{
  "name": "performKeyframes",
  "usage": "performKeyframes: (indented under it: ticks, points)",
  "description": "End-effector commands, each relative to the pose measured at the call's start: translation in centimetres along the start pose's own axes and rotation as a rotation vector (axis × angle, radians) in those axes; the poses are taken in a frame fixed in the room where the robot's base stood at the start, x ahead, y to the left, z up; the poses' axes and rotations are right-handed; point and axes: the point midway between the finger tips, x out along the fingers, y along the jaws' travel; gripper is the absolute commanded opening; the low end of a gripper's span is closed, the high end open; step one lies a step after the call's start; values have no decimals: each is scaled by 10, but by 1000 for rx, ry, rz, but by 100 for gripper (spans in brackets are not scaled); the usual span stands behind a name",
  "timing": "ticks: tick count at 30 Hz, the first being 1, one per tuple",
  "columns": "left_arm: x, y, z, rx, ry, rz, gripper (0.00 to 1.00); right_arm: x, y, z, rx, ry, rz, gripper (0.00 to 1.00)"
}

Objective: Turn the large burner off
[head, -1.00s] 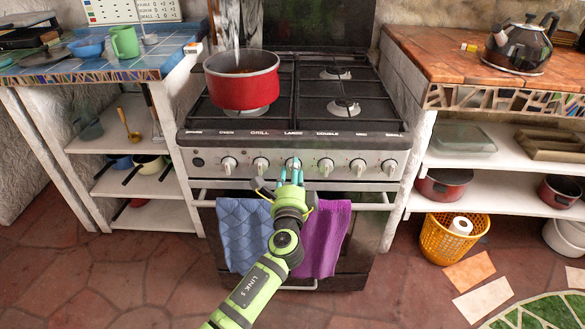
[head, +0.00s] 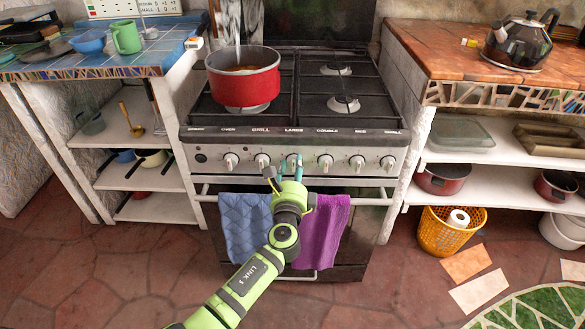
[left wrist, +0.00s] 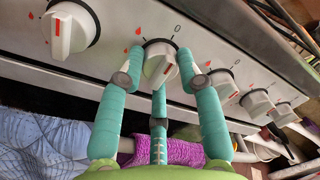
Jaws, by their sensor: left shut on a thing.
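The large burner's knob (left wrist: 158,67) is the white one under the LARGE label on the stove front (head: 222,145). My left gripper (head: 291,167) is shut on this knob, with teal fingers on both sides and one below. In the head view the fingers hide much of the knob. A red pot (head: 243,88) stands on the front left burner. I see no clear flame. My right gripper is not in view.
Neighbouring knobs (head: 325,161) sit close on both sides. A blue towel (head: 243,225) and a purple towel (head: 322,230) hang on the oven handle below. A kettle (head: 517,43) stands on the right counter.

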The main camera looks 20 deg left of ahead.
Motion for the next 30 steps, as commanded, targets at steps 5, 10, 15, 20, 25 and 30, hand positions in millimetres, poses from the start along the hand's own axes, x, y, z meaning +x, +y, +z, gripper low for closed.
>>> performKeyframes:
  ticks: [5,10,15,20,25,30]
  points:
    - [1,-6,0,0,1,-12,3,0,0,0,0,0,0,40]
    - [1,-4,0,0,1,-9,59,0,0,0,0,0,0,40]
    - [0,-2,0,0,1,-5,59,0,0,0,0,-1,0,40]
    - [-6,-1,-1,0,2,-3,59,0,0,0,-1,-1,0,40]
    - [-32,-1,-1,-2,3,-2,59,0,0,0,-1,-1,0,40]
    - [-71,-1,-1,-1,4,-3,59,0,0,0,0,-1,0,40]
